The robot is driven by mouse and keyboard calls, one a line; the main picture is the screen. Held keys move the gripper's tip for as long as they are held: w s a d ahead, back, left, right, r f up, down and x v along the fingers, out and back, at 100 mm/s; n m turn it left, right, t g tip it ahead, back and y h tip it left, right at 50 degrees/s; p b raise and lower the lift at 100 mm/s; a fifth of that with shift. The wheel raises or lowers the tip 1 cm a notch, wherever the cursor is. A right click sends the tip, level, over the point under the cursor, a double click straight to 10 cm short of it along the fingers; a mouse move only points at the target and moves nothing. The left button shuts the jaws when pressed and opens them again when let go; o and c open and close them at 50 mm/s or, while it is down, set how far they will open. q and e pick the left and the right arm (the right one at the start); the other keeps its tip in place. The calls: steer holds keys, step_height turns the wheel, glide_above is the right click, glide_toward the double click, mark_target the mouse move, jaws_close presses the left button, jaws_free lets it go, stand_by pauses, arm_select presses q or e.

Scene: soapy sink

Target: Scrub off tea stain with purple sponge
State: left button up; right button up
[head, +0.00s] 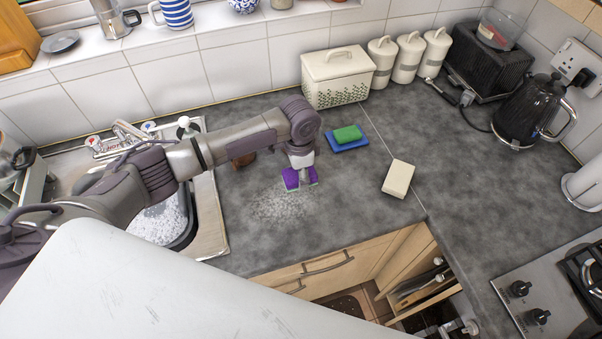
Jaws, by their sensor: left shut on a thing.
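My left gripper (301,176) points down at the grey worktop and is shut on the purple sponge (291,180). The sponge is low over the worktop or touching it; I cannot tell which. A pale speckled patch (270,208), which looks like the stain or foam, spreads over the worktop below and to the left of the sponge. My right gripper is not in view.
A sink with a suds-filled basin (160,222) lies left. A green sponge (347,134) rests on a blue one (345,145). A cream block (398,178) lies to the right. A bread bin (338,77), canisters (408,56) and kettle (533,108) stand behind. A drawer (438,290) is open below.

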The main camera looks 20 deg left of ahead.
arm_select(q)
steer(key=shift+w+d+r, duration=0.1)
steer(key=shift+w+r, duration=0.15)
steer(key=shift+r, duration=0.9)
steer(key=shift+s+r, duration=0.3)
steer(key=shift+r, duration=0.1)
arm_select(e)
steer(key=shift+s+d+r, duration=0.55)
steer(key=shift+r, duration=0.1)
arm_select(q)
steer(key=shift+w+f, duration=0.15)
steer(key=shift+w, duration=0.1)
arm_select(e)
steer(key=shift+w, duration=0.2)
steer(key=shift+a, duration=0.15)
